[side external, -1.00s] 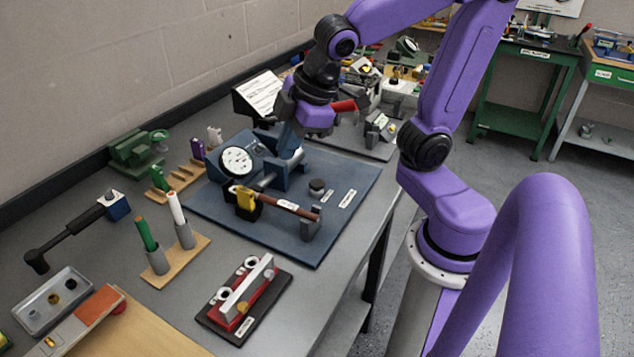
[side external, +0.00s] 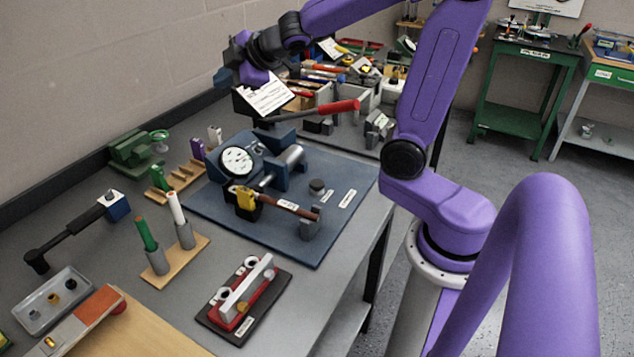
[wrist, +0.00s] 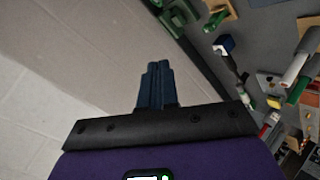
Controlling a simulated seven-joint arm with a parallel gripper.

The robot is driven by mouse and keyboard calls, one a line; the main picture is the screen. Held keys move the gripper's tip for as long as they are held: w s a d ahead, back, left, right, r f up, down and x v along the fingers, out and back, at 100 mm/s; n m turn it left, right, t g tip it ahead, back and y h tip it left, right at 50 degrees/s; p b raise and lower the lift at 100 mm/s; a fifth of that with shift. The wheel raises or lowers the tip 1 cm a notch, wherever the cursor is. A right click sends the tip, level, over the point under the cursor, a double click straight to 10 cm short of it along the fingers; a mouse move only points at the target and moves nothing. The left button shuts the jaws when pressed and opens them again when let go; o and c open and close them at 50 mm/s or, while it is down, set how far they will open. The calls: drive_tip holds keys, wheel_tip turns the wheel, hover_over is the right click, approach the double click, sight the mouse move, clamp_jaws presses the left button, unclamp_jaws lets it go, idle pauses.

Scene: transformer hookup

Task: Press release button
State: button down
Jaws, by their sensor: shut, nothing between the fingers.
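A blue base plate (side external: 235,215) on the bench carries a white-faced dial gauge (side external: 237,160), a grey cylinder in blue blocks (side external: 288,160) and a brown-handled tool (side external: 290,207) on two supports. A low round dark knob (side external: 317,186) on this plate looks like a button, beside small white labels too small to read. I cannot tell whether it is the release button. My gripper (side external: 222,76) is high at the back left, near the wall and apart from the plate. In the wrist view its dark blue fingers (wrist: 155,72) are together and empty, facing the wall.
A red-handled lever (side external: 335,108) and a tilted white sheet (side external: 266,95) stand behind the plate. A green vise (side external: 135,150), upright rods (side external: 175,208) and a red block fixture (side external: 243,290) surround it. The air above the plate is clear.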

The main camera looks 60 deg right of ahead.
drive_tip(key=w+d+n, duration=0.1)
drive_tip(key=w+d, duration=0.1)
drive_tip(key=n+g+y, duration=0.5)
drive_tip(key=y, duration=0.1)
hover_over(321, 182)
wheel_tip(321, 182, down, 11)
drive_tip(key=shift+f, duration=0.6)
drive_tip(key=shift+f, duration=4.4)
drive_tip(key=shift+f+m, duration=0.1)
drive_tip(key=shift+m, duration=0.2)
